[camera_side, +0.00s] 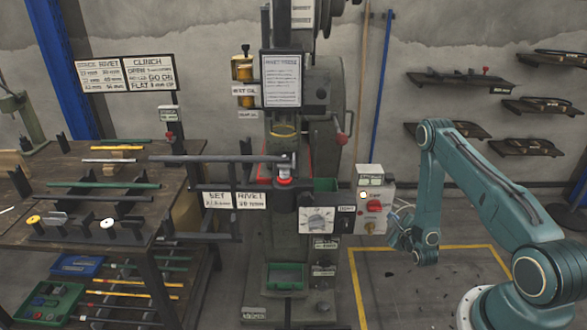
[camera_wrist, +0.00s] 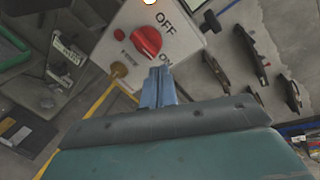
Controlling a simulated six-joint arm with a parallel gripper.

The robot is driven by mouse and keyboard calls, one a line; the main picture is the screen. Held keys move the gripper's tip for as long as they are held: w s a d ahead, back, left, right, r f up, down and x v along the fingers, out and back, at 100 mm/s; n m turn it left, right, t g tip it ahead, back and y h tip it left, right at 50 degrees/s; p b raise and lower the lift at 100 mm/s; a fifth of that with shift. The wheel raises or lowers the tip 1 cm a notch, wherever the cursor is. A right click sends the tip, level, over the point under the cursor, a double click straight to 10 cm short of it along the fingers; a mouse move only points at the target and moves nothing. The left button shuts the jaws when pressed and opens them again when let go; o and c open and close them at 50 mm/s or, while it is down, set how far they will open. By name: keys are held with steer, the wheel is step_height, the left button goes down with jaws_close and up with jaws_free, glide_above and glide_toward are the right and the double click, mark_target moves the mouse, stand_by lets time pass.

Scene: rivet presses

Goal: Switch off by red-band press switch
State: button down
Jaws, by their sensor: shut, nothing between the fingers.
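The switch box (camera_side: 371,183) is a pale box on the right side of the press (camera_side: 325,140). Its red rotary knob (camera_side: 374,206) also shows in the wrist view (camera_wrist: 146,41), between the words OFF and ON. I cannot tell for sure which word the knob points to. A small lamp (camera_side: 363,195) on the box glows bright.
A bench (camera_side: 60,215) with rods and spools stands at the left. Wall shelves (camera_side: 458,78) hang at the right. The floor inside the yellow line (camera_side: 357,285) is mostly clear.

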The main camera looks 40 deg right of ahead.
steer(key=shift+w+d, duration=1.95)
steer(key=shift+w+a+f, duration=0.35)
steer(key=shift+a, duration=0.05)
stand_by(0.3)
steer(key=shift+w+a+r, duration=0.35)
steer(key=shift+a+r, duration=0.05)
steer(key=shift+a, duration=0.05)
stand_by(0.5)
steer(key=shift+w+a+r, duration=0.15)
steer(key=shift+w+a, duration=0.25)
steer(key=shift+a, duration=0.05)
stand_by(0.5)
steer(key=shift+s+r, duration=0.1)
steer(key=shift+r, duration=0.25)
stand_by(0.6)
steer(key=shift+a+f+v, duration=0.15)
steer(key=shift+f+v, duration=0.05)
steer(key=shift+v, duration=1.2)
steer(key=shift+a+f+v, duration=0.1)
steer(key=shift+f+v, duration=0.1)
steer(key=shift+v, duration=1.2)
